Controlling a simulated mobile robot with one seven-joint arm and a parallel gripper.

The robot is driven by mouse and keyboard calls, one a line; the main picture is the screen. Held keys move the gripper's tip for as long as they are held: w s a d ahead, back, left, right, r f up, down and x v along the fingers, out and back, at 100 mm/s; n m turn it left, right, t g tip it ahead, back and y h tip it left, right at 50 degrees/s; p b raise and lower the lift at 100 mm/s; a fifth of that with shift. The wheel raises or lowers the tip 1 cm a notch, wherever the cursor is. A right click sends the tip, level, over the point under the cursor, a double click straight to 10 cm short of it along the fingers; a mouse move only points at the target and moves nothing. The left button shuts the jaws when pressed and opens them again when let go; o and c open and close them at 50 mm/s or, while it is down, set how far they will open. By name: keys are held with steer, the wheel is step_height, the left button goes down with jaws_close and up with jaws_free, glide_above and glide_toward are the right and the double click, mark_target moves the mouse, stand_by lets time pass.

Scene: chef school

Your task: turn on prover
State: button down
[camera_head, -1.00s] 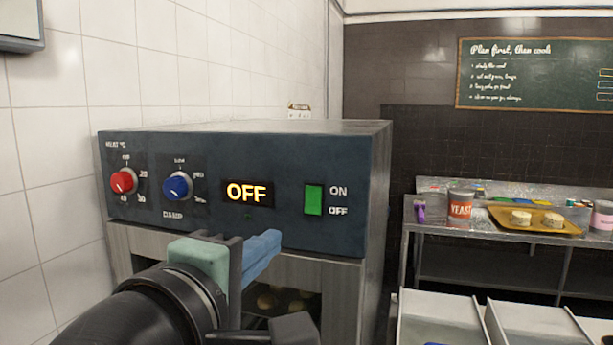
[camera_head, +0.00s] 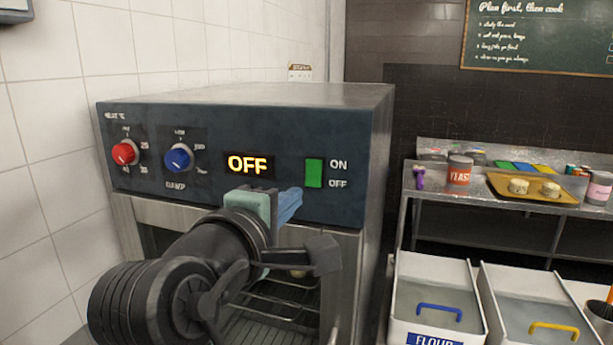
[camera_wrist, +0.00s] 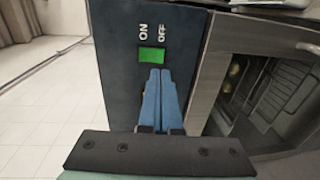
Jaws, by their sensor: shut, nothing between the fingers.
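The prover (camera_head: 225,205) is a dark blue-grey cabinet with a control panel on its front. Its display (camera_head: 249,165) reads OFF. A green rocker switch (camera_head: 314,173) sits right of the display, with ON printed above and OFF below. A red heat knob (camera_head: 125,152) and a blue damp knob (camera_head: 179,157) are on the left. My gripper (camera_head: 292,202) is shut and empty, its blue fingers in front of the panel just below and left of the switch. In the wrist view the fingertips (camera_wrist: 161,75) point at the green switch (camera_wrist: 152,55); contact cannot be told.
Below the panel, the prover's chamber (camera_head: 275,305) shows wire racks. To the right stand white bins, one labelled flour (camera_head: 437,300). Behind them a metal table holds a yeast tin (camera_head: 459,171) and a tray with dough pieces (camera_head: 530,196). A tiled wall is at left.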

mark_target(313, 183)
steer(key=p+x, duration=0.2)
steer(key=x, duration=0.4)
steer(key=shift+w+p, duration=0.2)
steer(key=shift+p, duration=0.15)
steer(key=shift+w+d+f, duration=0.1)
steer(key=shift+w, duration=0.15)
steer(key=shift+f, duration=0.1)
steer(key=shift+w+f+b, duration=0.15)
steer(key=shift+f+b, duration=0.05)
steer(key=shift+b, duration=0.45)
steer(key=shift+r, duration=0.25)
